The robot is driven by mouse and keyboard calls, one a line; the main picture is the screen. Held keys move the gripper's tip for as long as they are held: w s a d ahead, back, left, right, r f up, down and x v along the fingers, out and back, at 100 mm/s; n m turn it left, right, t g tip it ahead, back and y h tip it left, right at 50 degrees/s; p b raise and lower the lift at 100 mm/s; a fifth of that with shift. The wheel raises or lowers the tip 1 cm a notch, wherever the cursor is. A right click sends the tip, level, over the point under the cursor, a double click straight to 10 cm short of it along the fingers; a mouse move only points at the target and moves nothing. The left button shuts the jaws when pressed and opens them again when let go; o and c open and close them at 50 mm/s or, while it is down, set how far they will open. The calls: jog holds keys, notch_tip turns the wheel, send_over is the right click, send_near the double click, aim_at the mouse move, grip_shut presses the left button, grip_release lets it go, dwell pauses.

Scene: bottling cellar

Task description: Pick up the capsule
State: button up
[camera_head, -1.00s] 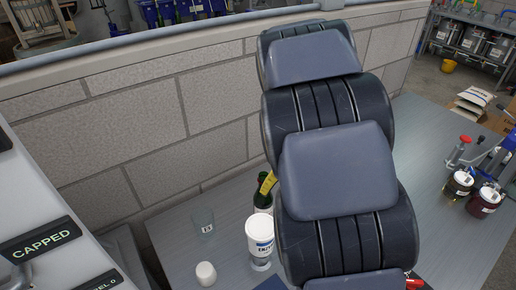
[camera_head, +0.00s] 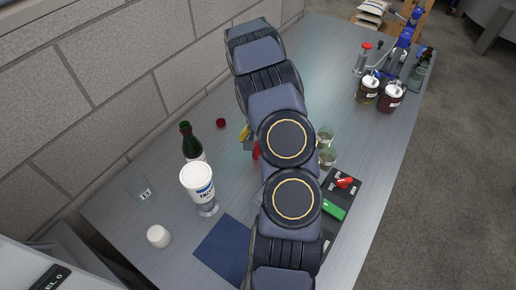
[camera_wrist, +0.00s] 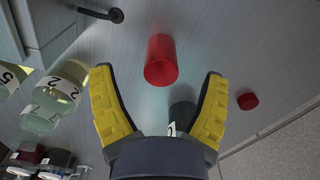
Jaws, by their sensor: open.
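The capsule (camera_wrist: 161,60) is a red, open-looking cylinder on the grey table. In the wrist view it is at upper centre, between and beyond the fingertips. My gripper (camera_wrist: 159,75) is open, its two yellow fingers spread wide with nothing between the pads touching them. In the head view only a small red part of the capsule (camera_head: 256,151) shows at the left edge of my arm. A yellow bit of my gripper (camera_head: 246,133) shows just above it; the rest is hidden behind my arm.
A dark green bottle (camera_head: 188,141), white tub (camera_head: 197,182), clear beaker (camera_head: 145,190) and white cup (camera_head: 158,236) stand left. A red cap (camera_head: 221,123) lies nearby. Glass jars (camera_head: 326,158) stand right of my arm. A blue mat (camera_head: 224,249) and dark tray (camera_head: 345,190) lie in front.

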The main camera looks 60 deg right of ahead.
notch_tip(320, 180, down, 3)
jog(key=shift+f, duration=0.2)
jog(key=c, duration=0.8)
